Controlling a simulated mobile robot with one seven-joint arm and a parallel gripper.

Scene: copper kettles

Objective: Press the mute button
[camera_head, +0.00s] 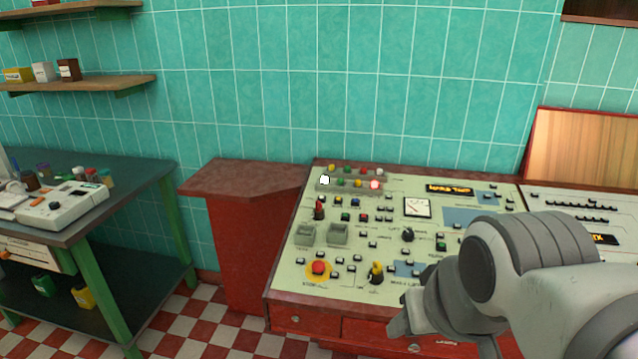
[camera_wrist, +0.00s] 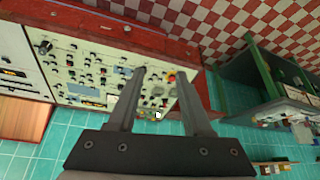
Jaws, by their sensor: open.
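A pale green control panel (camera_head: 290,268) slopes on a red desk and holds many small buttons, knobs and lamps. Its labels are too small to read, so I cannot tell which button is mute. A round red button (camera_head: 318,267) on a yellow disc sits at the front left; it also shows in the wrist view (camera_wrist: 172,77). A white lit button (camera_head: 324,180) and a red lit one (camera_head: 375,184) are on the rear strip. My gripper (camera_head: 398,322) hangs near the panel's front edge. In the wrist view its open, empty fingers (camera_wrist: 163,74) point over the panel.
A second, whiter panel (camera_head: 585,205) adjoins on the right. A green table (camera_head: 110,195) with a white device (camera_head: 62,207) is at far left. The tiled wall (camera_head: 350,80) rises behind.

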